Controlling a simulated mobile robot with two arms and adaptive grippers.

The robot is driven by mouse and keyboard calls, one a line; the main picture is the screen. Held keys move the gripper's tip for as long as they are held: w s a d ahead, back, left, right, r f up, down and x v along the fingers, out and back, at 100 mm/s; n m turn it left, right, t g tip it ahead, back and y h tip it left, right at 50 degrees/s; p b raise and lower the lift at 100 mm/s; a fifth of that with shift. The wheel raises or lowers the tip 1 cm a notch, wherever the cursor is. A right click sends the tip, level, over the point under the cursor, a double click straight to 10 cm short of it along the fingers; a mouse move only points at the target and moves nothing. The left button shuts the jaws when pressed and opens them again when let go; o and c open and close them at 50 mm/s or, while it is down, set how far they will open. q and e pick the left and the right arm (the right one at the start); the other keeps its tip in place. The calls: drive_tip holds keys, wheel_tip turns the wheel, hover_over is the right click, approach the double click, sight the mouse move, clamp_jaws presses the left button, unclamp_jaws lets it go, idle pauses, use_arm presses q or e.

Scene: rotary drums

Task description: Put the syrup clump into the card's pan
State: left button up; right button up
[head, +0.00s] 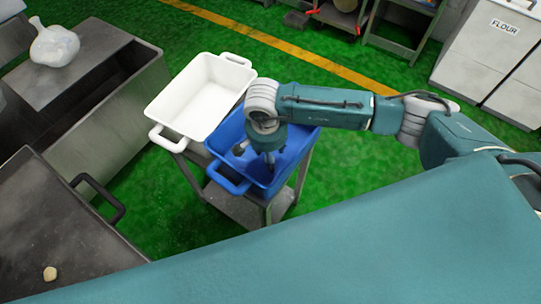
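A small tan lump (50,273) lies on the dark metal surface at the lower left; it may be the syrup clump, but I cannot tell for sure. A white pan (175,141) and a blue pan (228,182) sit side by side on a cart. The white pan looks empty. No card shows on either pan. My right gripper (268,163) points down over and into the blue pan, far from the tan lump. Its fingertips are small and dark there, and I cannot see whether they hold anything. My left gripper is not in view.
The grey cart (248,212) stands on the green floor. The dark metal top (60,225) with a black handle (108,197) is at the left. Behind it is a steel trough (110,110) with a white sack (54,45). A flour bin (490,50) stands at the far right.

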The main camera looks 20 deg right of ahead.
wheel_tip(320, 180, up, 10)
drive_tip(key=b, duration=0.1)
drive_tip(key=shift+s+a+r+b, duration=0.15)
drive_tip(key=shift+s+a+b, duration=0.2)
drive_tip(key=shift+s+a, duration=0.1)
